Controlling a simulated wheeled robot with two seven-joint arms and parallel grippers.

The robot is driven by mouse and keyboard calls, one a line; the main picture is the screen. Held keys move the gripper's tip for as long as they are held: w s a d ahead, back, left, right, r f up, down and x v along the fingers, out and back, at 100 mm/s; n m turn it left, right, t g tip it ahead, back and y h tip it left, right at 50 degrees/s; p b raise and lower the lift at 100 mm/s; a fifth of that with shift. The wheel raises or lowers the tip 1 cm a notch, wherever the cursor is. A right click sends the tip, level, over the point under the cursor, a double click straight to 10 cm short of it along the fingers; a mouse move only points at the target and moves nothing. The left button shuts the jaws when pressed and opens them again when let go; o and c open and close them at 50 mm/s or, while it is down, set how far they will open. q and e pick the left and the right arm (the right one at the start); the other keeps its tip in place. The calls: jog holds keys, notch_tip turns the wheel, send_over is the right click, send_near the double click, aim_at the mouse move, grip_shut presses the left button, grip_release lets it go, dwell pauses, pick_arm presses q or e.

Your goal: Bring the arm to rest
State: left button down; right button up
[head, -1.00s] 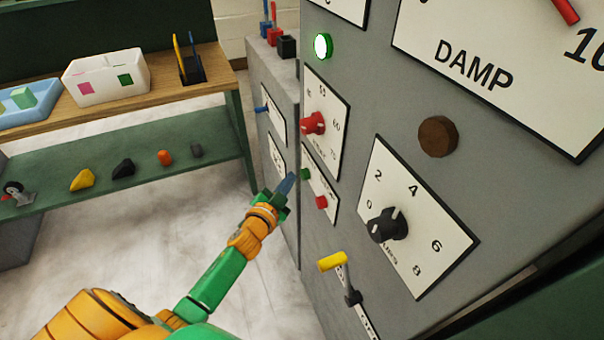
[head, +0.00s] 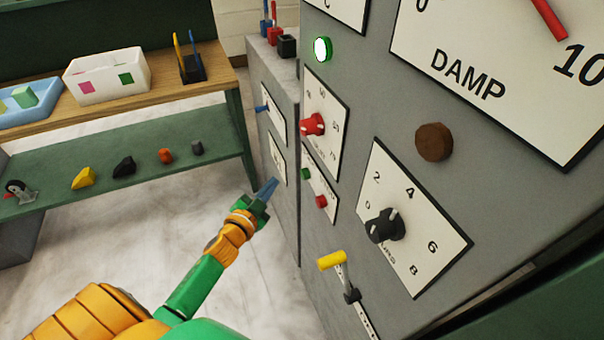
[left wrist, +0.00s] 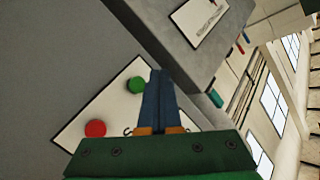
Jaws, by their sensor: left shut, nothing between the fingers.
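My left gripper (head: 268,188) is shut and empty. In the head view it hangs in the air at the left of the grey press panel (head: 350,260), apart from it. In the left wrist view its closed blue fingers (left wrist: 157,90) show in front of a white plate (left wrist: 75,135) with a green button (left wrist: 136,85) and a red button (left wrist: 95,128). In the head view the green button (head: 306,174) and red button (head: 321,201) are to the right of the fingers. My right gripper does not show.
A black knob (head: 385,226), a red knob (head: 311,124) and a yellow-handled lever (head: 333,261) stick out from the panel. A lamp (head: 323,49) glows green. A bench at left bears a white bin (head: 107,85). The floor (head: 110,235) between bench and press is clear.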

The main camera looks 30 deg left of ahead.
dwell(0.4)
pick_arm(q)
jog(key=s+d+f+n+g, duration=0.1)
jog(key=s+f+g, duration=0.2)
jog(key=s+f, duration=0.35)
jog(key=s+d+f+n+g, duration=0.1)
jog(key=s+d+f+g, duration=0.15)
jog(key=f, duration=0.65)
jog(key=s+d+f+n+g, duration=0.1)
jog(key=s+f+g, duration=0.2)
jog(key=s+f, duration=0.3)
jog(key=s+d+f+g, duration=0.2)
jog(key=s+f, duration=0.2)
jog(key=s, duration=0.3)
jog(key=s+d+f+g+h, duration=0.1)
jog(key=s+d+f+g, duration=0.1)
jog(key=s, duration=0.5)
jog(key=s+d+f+n+g, duration=0.1)
jog(key=s+d+f+g, duration=0.1)
jog(key=s+f, duration=0.3)
jog(key=s+g, duration=0.1)
jog(key=s, duration=0.2)
jog(key=shift+d+f, duration=0.25)
jog(key=shift+f, duration=0.05)
